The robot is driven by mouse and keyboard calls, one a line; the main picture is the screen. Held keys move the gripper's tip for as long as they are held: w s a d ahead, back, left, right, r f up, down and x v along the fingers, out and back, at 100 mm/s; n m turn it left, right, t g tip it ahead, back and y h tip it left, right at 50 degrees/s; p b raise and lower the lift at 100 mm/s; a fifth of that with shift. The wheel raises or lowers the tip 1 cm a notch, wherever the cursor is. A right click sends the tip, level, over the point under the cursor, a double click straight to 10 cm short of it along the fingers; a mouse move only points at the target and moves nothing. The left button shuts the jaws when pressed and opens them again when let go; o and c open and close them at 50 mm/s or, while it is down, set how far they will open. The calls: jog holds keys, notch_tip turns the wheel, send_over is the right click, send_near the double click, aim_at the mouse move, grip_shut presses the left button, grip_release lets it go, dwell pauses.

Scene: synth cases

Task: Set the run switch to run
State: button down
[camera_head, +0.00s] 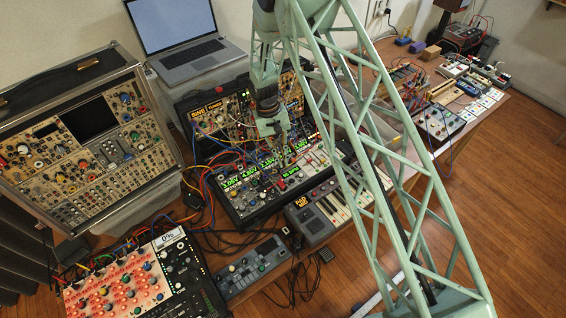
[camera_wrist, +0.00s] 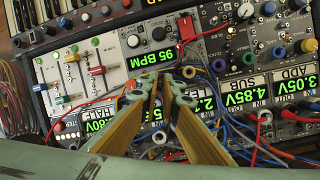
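A red switch (camera_wrist: 187,35) stands up from a light panel just right of the green 95 BPM display (camera_wrist: 155,57) in the wrist view. It looks like the run switch, but I cannot read its label or tell its setting. In the head view my gripper (camera_head: 284,158) hangs over the rack of modules (camera_head: 245,205) with green displays. The fingers and cables hide part of the lower panel.
Patch cables (camera_wrist: 255,140) cross the panel beside and under my fingers. Slider knobs (camera_wrist: 75,70) stand to the left and several knobs (camera_wrist: 245,10) to the right. A small keyboard (camera_head: 325,213) adjoins the rack. A laptop (camera_head: 185,50) and a large synth case (camera_head: 85,140) stand left.

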jog(key=shift+w+f+g+h+b, duration=0.1)
jog(key=shift+f+g+h+b, duration=0.15)
jog(key=shift+g+h+b, duration=0.2)
jog(key=shift+g+b, duration=0.35)
jog(key=shift+b, duration=0.1)
jog(key=shift+w+r, duration=0.1)
jog(key=shift+r, duration=0.05)
jog(key=c, duration=3.1)
grip_release()
jog(key=shift+c, duration=0.2)
jog(key=shift+a, duration=0.1)
jog(key=shift+w+r, duration=0.1)
jog(key=shift+r, duration=0.05)
jog(key=v, duration=0.7)
jog(key=shift+a+r, duration=0.1)
